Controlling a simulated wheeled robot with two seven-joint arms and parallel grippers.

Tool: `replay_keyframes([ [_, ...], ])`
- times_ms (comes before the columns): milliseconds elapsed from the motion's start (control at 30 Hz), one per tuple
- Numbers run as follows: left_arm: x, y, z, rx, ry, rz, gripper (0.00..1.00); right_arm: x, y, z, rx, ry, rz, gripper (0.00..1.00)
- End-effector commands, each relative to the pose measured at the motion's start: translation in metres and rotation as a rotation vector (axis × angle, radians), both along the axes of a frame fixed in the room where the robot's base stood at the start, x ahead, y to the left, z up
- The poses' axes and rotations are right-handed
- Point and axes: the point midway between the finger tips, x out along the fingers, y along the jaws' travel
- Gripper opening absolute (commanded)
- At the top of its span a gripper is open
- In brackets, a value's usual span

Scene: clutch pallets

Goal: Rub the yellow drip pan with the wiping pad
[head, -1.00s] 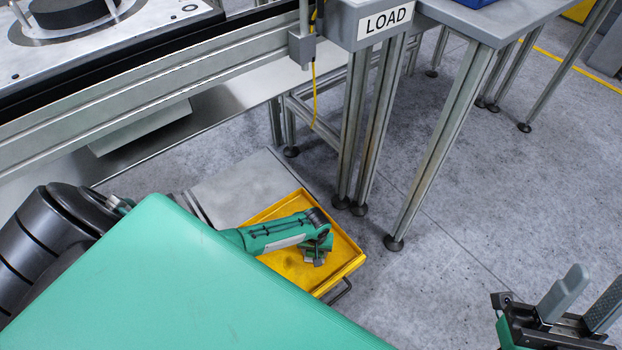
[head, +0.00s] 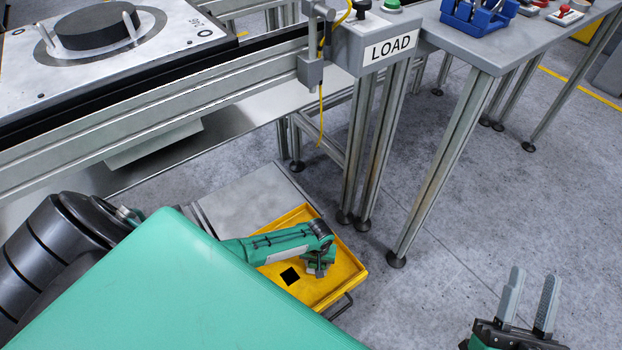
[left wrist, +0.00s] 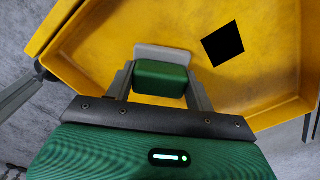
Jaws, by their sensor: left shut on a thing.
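The yellow drip pan (head: 347,281) is a shallow tray low near the floor, below the grey bench frame; it fills much of the left wrist view (left wrist: 105,40). A flat black square (head: 290,277) lies on its floor and shows in the left wrist view too (left wrist: 223,44). My left gripper (head: 319,269) reaches over the pan, shut on the wiping pad (left wrist: 161,78), a green block with a pale grey base. The pad is over the pan floor; I cannot tell whether it touches. My right gripper (head: 529,297) is open and empty, away at lower right.
A grey plate (head: 255,205) lies behind the pan. Bench legs (head: 362,150) stand just behind and right of it, under the LOAD box (head: 390,47). A blue holder (head: 480,14) is on the table. Grey floor to the right is open.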

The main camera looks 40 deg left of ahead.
Motion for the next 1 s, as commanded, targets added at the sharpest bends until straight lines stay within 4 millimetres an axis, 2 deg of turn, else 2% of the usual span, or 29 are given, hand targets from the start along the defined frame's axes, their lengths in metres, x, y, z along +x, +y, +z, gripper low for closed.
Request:
replay_keyframes([
  [500, 0.0, 0.003, 0.011, 0.0, 0.0, 0.001, 0.33, 0.005, 0.014, -0.043, -0.058, 0.248, 0.038, 0.36],
  [1000, 0.0, 0.006, 0.02, 0.0, 0.0, 0.001, 0.33, -0.001, 0.027, -0.087, -0.114, 0.477, 0.08, 0.36],
])
